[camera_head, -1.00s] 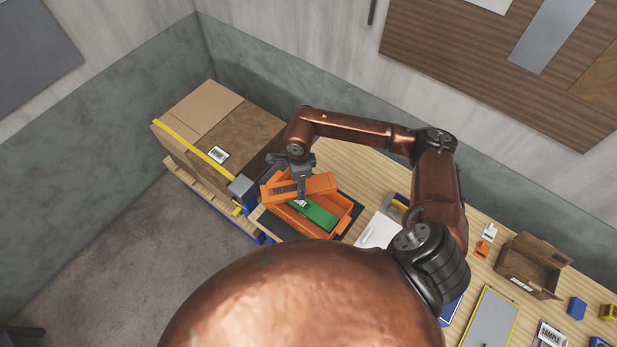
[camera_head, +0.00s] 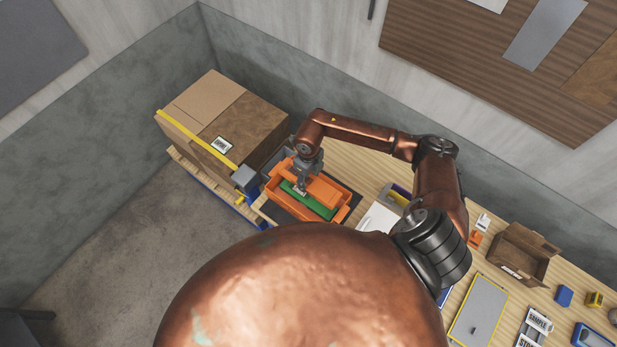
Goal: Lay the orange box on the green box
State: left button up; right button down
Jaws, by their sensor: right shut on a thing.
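My right gripper (camera_head: 302,186) is shut on the orange box (camera_head: 325,190), at its left part. The orange box lies lengthwise along the green box (camera_head: 318,208) and covers its far side from view. I cannot tell whether the two touch. The green box lies inside an orange open tray (camera_head: 274,194), and its near long side shows below the orange box. My left gripper is not in view.
The tray stands on a dark mat (camera_head: 352,204) on a wooden bench. A large cardboard box (camera_head: 248,128) stands close on the left. White paper (camera_head: 378,218) and a grey-and-yellow item lie to the right. An open brown carton (camera_head: 522,256) is farther right.

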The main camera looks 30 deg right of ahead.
jog(key=shift+f+b, duration=2.05)
jog(key=shift+f, duration=1.75)
jog(key=c, duration=0.9)
grip_release()
jog(key=shift+o, duration=0.2)
jog(key=shift+r, duration=0.15)
jog(key=shift+r+p, duration=1.5)
jog(key=shift+r, duration=0.85)
jog(key=shift+r+p, duration=2.2)
jog(key=shift+r, duration=1.8)
